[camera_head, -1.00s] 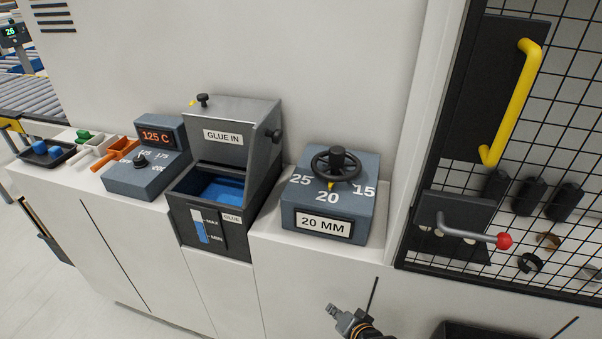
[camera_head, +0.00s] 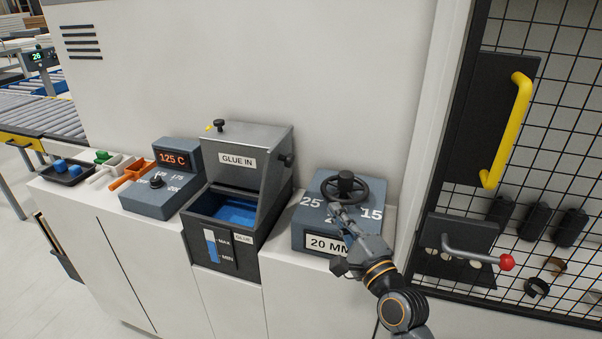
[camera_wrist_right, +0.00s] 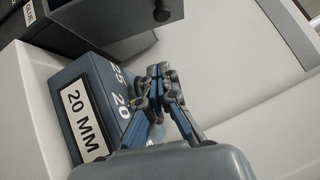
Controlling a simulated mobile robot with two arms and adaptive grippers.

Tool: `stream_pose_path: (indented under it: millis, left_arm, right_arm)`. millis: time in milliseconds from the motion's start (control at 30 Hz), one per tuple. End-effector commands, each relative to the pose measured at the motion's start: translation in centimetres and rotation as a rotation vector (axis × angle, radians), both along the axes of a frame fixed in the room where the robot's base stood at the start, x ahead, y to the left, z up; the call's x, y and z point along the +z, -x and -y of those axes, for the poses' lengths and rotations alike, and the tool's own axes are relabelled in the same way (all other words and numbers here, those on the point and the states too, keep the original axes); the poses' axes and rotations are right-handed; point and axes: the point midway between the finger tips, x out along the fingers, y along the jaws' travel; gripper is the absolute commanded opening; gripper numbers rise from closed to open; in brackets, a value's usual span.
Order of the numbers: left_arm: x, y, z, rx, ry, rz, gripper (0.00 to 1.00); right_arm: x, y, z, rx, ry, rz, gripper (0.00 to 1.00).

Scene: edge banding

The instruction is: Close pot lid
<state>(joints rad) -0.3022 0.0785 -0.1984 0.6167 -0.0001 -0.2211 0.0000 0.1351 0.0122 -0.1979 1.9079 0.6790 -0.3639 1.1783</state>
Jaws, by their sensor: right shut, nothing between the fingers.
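The glue pot (camera_head: 222,228) is a dark box set in the white counter, with blue glue (camera_head: 236,213) showing inside. Its grey lid (camera_head: 245,147), labelled GLUE IN, stands raised at the back, with a black knob (camera_head: 219,126) on top and another knob (camera_head: 286,160) on the right side. My right gripper (camera_head: 338,213) is shut and empty in front of the handwheel on the 20 MM box, to the right of the pot and apart from it. In the right wrist view its fingers (camera_wrist_right: 158,72) are together. My left gripper is out of view.
The 20 MM box (camera_head: 305,222) with its black handwheel (camera_head: 328,187) is close behind my right gripper. Left of the pot is the 125 C control box (camera_head: 150,201). A red-tipped lever (camera_head: 506,262) and yellow handle (camera_head: 518,130) are at right.

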Motion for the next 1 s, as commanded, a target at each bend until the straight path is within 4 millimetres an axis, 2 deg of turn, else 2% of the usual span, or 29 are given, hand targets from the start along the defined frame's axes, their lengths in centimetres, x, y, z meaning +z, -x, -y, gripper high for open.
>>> stream_pose_path:
  millis: [33,167,700,800,1000]
  left_arm:
    - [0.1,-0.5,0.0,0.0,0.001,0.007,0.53]
    - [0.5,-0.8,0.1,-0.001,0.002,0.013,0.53]
    - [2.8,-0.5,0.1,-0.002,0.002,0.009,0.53]
    - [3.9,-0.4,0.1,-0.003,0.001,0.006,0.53]
    - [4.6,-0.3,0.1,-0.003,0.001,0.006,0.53]
  right_arm:
    - [0.7,-0.1,-0.1,0.004,-0.019,0.007,0.0]
    - [1.3,-1.0,-0.5,0.006,-0.032,0.009,0.0]
    - [3.1,-9.3,-4.3,0.005,-0.027,0.009,0.0]
    - [3.6,-9.6,-6.0,0.006,-0.029,0.006,0.0]
    - [3.7,-10.1,-7.5,0.005,-0.027,0.007,0.0]
